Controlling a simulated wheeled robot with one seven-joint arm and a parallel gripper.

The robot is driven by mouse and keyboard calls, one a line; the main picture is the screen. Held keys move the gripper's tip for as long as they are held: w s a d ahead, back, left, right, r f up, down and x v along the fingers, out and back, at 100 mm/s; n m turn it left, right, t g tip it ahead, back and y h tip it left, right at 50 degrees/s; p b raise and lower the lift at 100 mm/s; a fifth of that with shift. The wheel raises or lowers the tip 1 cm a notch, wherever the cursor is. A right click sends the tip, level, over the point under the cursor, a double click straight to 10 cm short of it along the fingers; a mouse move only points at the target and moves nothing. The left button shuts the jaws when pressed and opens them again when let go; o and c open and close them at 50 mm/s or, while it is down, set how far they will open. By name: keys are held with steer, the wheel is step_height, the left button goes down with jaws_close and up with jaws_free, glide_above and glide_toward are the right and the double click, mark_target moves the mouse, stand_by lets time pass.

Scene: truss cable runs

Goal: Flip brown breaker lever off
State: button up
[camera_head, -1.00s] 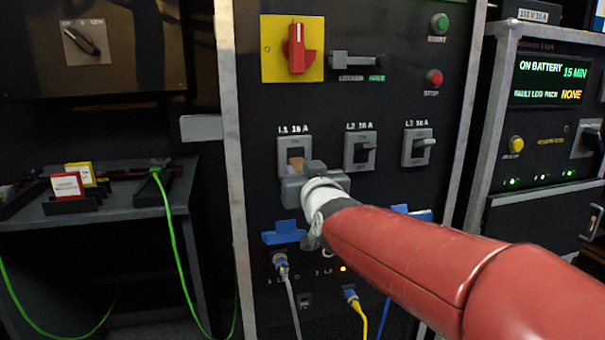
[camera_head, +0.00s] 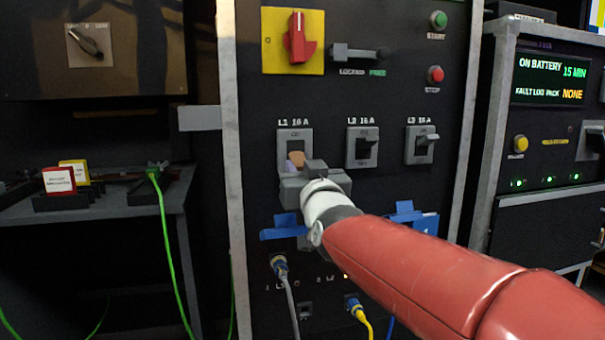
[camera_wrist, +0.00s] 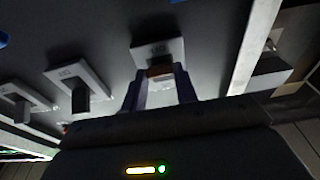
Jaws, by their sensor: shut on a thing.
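The brown breaker lever (camera_head: 296,159) sits in the grey L1 16 A breaker (camera_head: 294,136) on the black panel. My gripper (camera_head: 292,170) is in front of the lower part of this breaker. In the wrist view the brown lever (camera_wrist: 160,71) shows between the two bluish fingers of my gripper (camera_wrist: 159,82), which is shut on it. The fingers and gripper body hide the lower part of the breaker in the head view. The L2 breaker (camera_head: 362,134) and L3 breaker (camera_head: 421,135) stand to the right with dark and grey levers.
A red rotary switch (camera_head: 298,40) on a yellow plate and a grey locking handle (camera_head: 357,54) are above. Blue clips (camera_head: 284,228) and plugged cables (camera_head: 280,266) are below. A side table (camera_head: 110,205) stands left, a display cabinet (camera_head: 548,80) right.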

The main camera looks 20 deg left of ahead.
steer(key=o, duration=1)
steer(key=v, duration=0.7)
steer(key=shift+s+d+f, duration=0.1)
steer(key=shift+s+d, duration=0.1)
steer(key=shift+s, duration=0.15)
steer(key=s+d+f+m+g+h+p, duration=0.15)
steer(key=d+f, duration=0.25)
steer(key=d, duration=0.4)
steer(key=s+d+f+m+g+h+p, duration=0.1)
steer(key=s+d+f+g+h+p, duration=0.15)
steer(key=d+f, duration=0.4)
steer(key=s+d+f+m+g+h, duration=0.1)
steer(key=s+d+f+g+h, duration=0.1)
steer(key=s+d, duration=0.3)
steer(key=s+d+f+m+g+h+p, duration=0.1)
steer(key=s+d+f+g+h, duration=0.1)
steer(key=s+d+f, duration=0.3)
steer(key=s+d+f+m+g+h+p, duration=0.1)
steer(key=s+d+f+m+g+h, duration=0.1)
steer(key=s+d, duration=0.3)
steer(key=shift+s+f+g+h, duration=0.3)
steer(key=shift+s+f+g, duration=0.4)
steer(key=shift+s+f, duration=0.25)
